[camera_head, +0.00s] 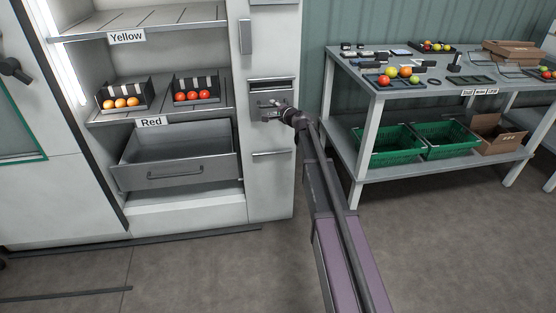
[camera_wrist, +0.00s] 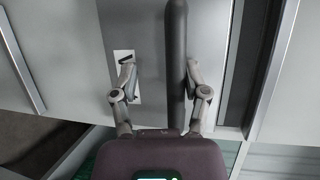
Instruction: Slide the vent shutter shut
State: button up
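The vent shutter (camera_head: 258,103) is a grey metal plate in a frame on the narrow white cabinet column. A dark open gap (camera_head: 270,86) shows above it. In the wrist view the shutter plate (camera_wrist: 147,30) fills the middle, with the dark gap (camera_wrist: 255,50) to its right. A dark round handle bar (camera_wrist: 176,50) stands out from the plate. My gripper (camera_head: 275,106) is at the shutter. In the wrist view its two fingers (camera_wrist: 160,70) are apart, one on each side of the bar. The right finger is close to the bar; I cannot tell whether it touches.
Left of the column are shelves with tomato trays (camera_head: 122,105) and an open grey drawer (camera_head: 178,168). A handle (camera_head: 271,153) is below the shutter. A worktable (camera_head: 400,90) with green crates (camera_head: 388,160) beneath stands at right. The floor between is clear.

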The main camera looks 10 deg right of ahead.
notch_tip(320, 180, down, 2)
jog(key=shift+f+b, duration=0.25)
jog(key=shift+b, duration=0.7)
jog(key=shift+s, duration=0.2)
jog(key=p+v, duration=0.3)
jog(key=v, duration=1.1)
jog(key=s+a+n+g+p, duration=0.4)
jog(key=s+n+p, duration=0.1)
jog(key=s, duration=0.3)
jog(key=s+a+r+n+g+p, duration=0.1)
jog(key=s+a+n+g+p, duration=0.4)
jog(key=s, duration=0.4)
jog(key=shift+h+p, duration=0.4)
jog(key=shift+p, duration=0.45)
jog(key=shift+w, duration=0.15)
